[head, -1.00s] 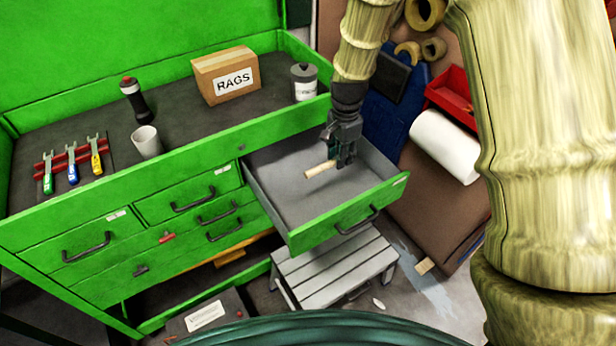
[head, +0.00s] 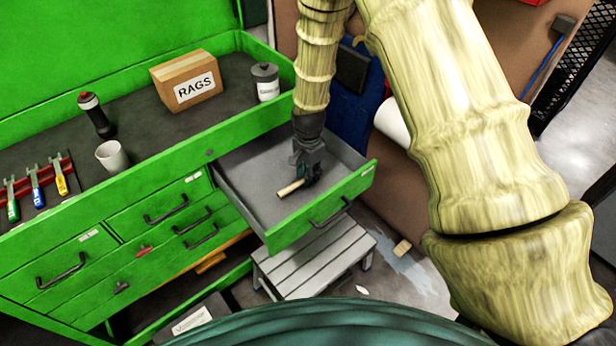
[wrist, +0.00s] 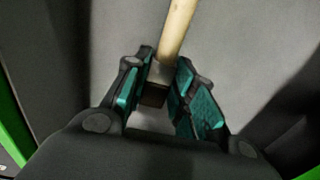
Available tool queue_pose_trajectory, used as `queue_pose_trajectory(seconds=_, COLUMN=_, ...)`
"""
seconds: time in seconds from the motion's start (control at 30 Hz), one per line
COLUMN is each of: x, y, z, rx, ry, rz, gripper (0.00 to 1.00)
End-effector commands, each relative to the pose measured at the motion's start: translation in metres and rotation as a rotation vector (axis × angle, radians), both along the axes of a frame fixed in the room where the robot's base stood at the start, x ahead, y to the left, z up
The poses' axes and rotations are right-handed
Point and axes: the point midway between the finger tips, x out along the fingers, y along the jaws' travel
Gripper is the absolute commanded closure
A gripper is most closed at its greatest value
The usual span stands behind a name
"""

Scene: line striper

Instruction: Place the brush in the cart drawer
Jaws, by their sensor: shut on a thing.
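The brush shows as a pale wooden handle (head: 290,188) with a dark metal end, also in the wrist view (wrist: 175,32). My gripper (head: 309,178) is shut on the brush near that end; the wrist view shows both fingers (wrist: 158,92) around it. The cart drawer (head: 236,186) is pulled open, with a grey, otherwise empty inside. My gripper and the brush are inside the drawer's outline, low over its floor. I cannot tell whether the brush touches the floor.
A grey step stool (head: 315,262) stands under the drawer. The drawer's front and side walls surround my gripper.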

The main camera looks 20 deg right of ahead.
Motion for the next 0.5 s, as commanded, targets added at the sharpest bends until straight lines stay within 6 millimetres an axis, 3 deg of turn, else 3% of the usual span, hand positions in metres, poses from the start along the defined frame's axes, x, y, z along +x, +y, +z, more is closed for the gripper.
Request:
queue_pose_trajectory(seconds=0.2, x=0.000, y=0.000, z=-0.021, rx=0.001, ry=0.001, rz=0.001, gripper=0.97)
queue_pose_trajectory(seconds=0.5, x=0.000, y=0.000, z=-0.028, rx=0.000, ry=-0.001, rz=0.001, gripper=0.97)
